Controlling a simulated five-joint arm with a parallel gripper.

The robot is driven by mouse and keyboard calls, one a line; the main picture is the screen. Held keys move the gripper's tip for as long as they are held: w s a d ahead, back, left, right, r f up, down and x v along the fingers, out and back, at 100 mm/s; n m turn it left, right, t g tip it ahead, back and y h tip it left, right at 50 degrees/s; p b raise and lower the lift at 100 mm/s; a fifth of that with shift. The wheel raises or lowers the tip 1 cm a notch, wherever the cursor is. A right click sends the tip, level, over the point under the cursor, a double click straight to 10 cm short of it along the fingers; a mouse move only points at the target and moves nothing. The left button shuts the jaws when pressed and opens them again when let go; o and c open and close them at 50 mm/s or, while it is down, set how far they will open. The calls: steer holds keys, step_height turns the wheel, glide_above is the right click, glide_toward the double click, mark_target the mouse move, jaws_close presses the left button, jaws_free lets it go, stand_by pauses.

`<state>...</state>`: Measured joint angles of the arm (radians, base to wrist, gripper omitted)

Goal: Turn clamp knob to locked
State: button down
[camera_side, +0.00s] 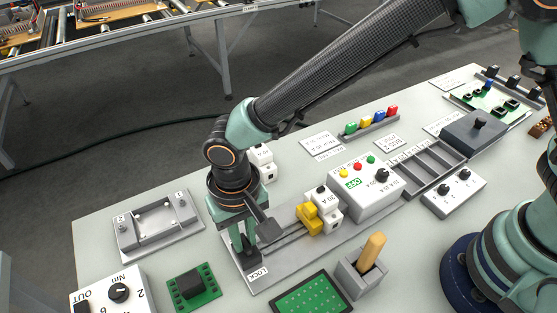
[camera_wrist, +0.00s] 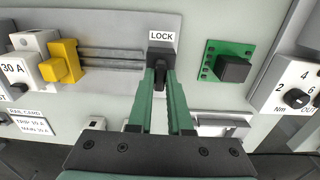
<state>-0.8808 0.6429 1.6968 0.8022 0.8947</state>
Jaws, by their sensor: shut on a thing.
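The clamp knob is black and stands beside the LOCK label at the end of the grey rail plate; it shows in the side view (camera_side: 250,256) and in the wrist view (camera_wrist: 160,53). My gripper has its two green fingers on either side of the knob, pointing down at it in the side view (camera_side: 243,247) and reaching it in the wrist view (camera_wrist: 161,85). The fingers are shut on the knob and hide part of it. The white LOCK label (camera_wrist: 162,36) lies right behind the knob in the wrist view.
A yellow block (camera_side: 309,218) and a white 30 A module (camera_side: 327,206) sit on the rail. A green board with a black chip (camera_side: 193,285), a torque box (camera_side: 118,293) and a holder with a wooden handle (camera_side: 372,250) stand nearby. A grey bracket (camera_side: 158,226) lies left.

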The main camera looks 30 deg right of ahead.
mark_target(245, 241)
steer(key=shift+r, duration=0.1)
steer(key=c, duration=0.8)
jaws_free()
steer(key=shift+c, duration=0.2)
step_height(245, 241, up, 12)
steer(key=w+d+r+t+y, duration=0.1)
steer(key=w+d+r, duration=0.35)
steer(key=d, duration=0.55)
steer(key=s+d+r+t, duration=0.1)
steer(key=s+d+t, duration=0.1)
steer(key=d, duration=1)
steer(key=s+d+r+t+h, duration=0.1)
steer(key=s+d+r+t, duration=0.1)
steer(key=d, duration=1)
steer(key=shift+s+d+r+t, duration=0.2)
steer(key=shift+s+d+t, duration=0.05)
steer(key=shift+t, duration=0.05)
